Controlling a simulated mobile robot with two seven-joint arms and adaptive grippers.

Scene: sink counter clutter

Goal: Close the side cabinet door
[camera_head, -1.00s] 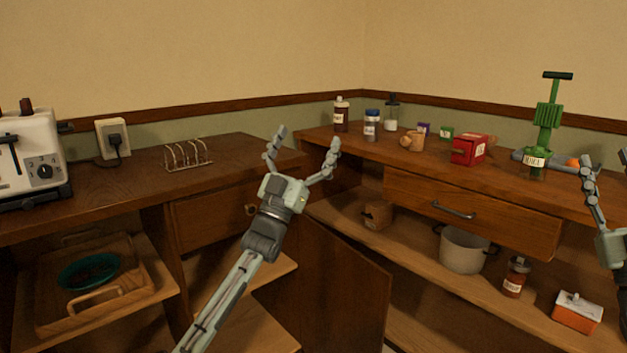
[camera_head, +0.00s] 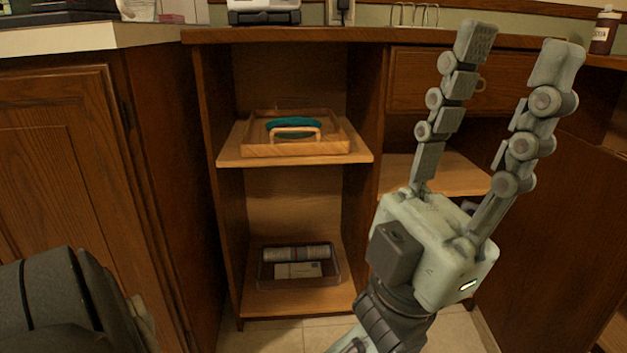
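A dark wooden door panel (camera_head: 555,235) stands out from the cabinetry at the right, with the open shelves of the cabinet (camera_head: 440,172) left of it. I cannot tell for sure that it is the side cabinet door; no handle shows on it. My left gripper (camera_head: 512,52) is in front of the panel and shelves, its two fingers pointing up, spread apart and empty. It hides part of the panel, and I see no contact between them. My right gripper is out of view.
An open shelf unit holds a wooden tray (camera_head: 250,149) with a teal bowl (camera_head: 293,124) and, below, a clear bin (camera_head: 328,282). A panelled cabinet front (camera_head: 60,180) is at the left. Tiled floor (camera_head: 285,338) shows below.

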